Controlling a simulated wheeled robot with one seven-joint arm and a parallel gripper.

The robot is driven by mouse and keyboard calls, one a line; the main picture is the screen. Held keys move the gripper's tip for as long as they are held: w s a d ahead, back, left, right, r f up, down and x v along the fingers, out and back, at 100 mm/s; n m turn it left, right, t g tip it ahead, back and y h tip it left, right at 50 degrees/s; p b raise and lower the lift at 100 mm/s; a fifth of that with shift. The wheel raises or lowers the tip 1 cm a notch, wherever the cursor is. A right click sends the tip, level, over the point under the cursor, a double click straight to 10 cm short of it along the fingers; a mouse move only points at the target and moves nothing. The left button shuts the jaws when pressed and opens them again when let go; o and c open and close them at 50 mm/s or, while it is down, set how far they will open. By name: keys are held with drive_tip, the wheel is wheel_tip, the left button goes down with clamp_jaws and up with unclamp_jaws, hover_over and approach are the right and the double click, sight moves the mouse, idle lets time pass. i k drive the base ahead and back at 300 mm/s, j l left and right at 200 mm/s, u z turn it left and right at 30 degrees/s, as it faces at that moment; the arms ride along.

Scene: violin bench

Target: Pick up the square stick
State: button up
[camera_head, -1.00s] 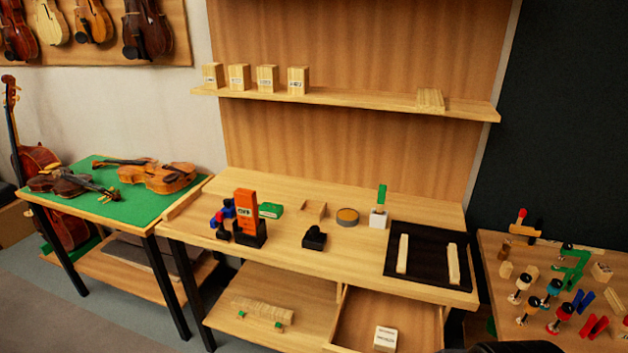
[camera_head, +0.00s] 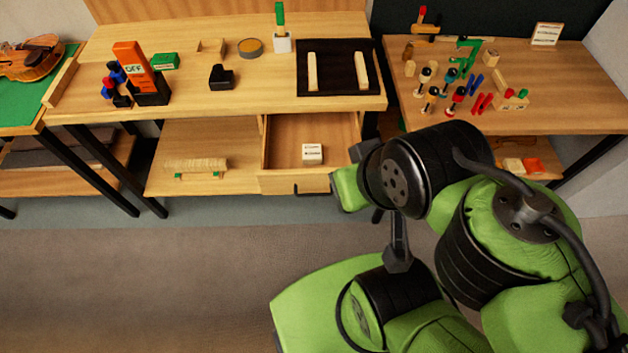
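Two pale wooden sticks lie apart on a black mat (camera_head: 338,88) on the workbench: a left stick (camera_head: 312,71) and a right stick (camera_head: 361,70). Both run roughly front to back. At this size I cannot tell which of them is the square stick. My green and black arm fills the lower right, in front of the benches and well short of the mat. I cannot make out my gripper's fingers in this view.
An open drawer (camera_head: 283,182) with a small white box (camera_head: 312,153) juts out below the mat. An orange "OFF" block (camera_head: 133,64) and a black holder (camera_head: 221,77) stand left. A right table (camera_head: 560,115) holds several small tools. Floor at left is clear.

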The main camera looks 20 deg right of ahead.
sight(312, 65)
drive_tip(key=i+j, duration=0.45)
drive_tip(key=j, duration=0.25)
drive_tip(key=i+j, duration=0.25)
drive_tip(key=j+z, duration=0.05)
drive_tip(key=j, duration=0.05)
